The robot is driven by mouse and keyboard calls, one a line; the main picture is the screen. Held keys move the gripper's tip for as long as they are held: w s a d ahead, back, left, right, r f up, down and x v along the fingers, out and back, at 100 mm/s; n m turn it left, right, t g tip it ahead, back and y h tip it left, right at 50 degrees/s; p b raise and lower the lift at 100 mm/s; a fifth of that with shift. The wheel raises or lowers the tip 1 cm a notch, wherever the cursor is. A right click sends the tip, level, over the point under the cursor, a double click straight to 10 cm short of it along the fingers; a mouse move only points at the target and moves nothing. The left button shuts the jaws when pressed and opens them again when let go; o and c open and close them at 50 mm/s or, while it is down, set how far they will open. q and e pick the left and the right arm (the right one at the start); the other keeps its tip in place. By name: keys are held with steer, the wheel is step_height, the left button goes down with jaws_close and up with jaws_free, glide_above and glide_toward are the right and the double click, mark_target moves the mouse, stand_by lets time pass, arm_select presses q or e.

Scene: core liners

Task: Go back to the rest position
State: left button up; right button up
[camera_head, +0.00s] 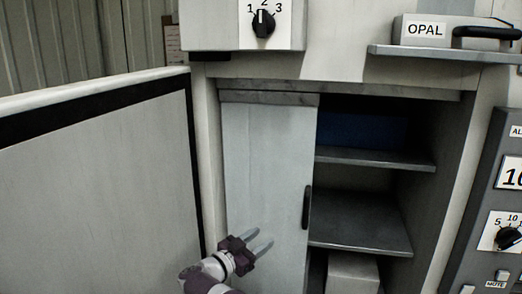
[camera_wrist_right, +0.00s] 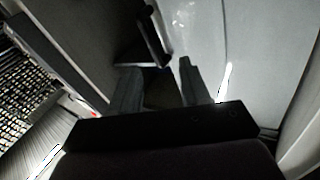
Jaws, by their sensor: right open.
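My right gripper (camera_head: 262,240) is in the lower middle of the head view, in front of the pale sliding door of a cabinet. Its two fingers are apart with nothing between them. In the right wrist view the open fingers (camera_wrist_right: 155,82) also show, with a dark handle above them. The door (camera_head: 265,170) covers the left part of the cabinet, and its dark handle (camera_head: 306,207) stands at its right edge, right of and apart from the gripper. My left gripper is not in view.
The cabinet's open right side shows shelves (camera_head: 360,222), a blue object (camera_head: 362,130) and a pale box (camera_head: 352,272). A pale partition (camera_head: 95,165) stands at left. A control panel (camera_head: 497,200) is at right. A case marked OPAL (camera_head: 440,30) sits on an upper shelf.

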steer(key=w+a+f+n+t+y, duration=0.2)
steer(key=a+f+n+y, duration=0.55)
steer(key=y, duration=0.55)
steer(key=s+d+f+n+g+y, duration=0.3)
steer(key=s+d+f+n+g, duration=0.15)
steer(key=s+g, duration=0.4)
steer(key=s+d+r+g+h, duration=0.1)
steer(key=s+d, duration=0.6)
steer(key=s, duration=0.3)
steer(key=s+d+r+g+h, duration=0.1)
steer(key=s+d+g, duration=0.1)
steer(key=s+d, duration=0.5)
steer(key=s+d+g+h, duration=0.1)
steer(key=s+d+g, duration=0.1)
steer(key=s+d, duration=0.6)
steer(key=s, duration=0.6)
steer(key=shift+s+r+m, duration=0.25)
steer(key=shift+r+m, duration=0.15)
steer(key=shift+w, duration=0.1)
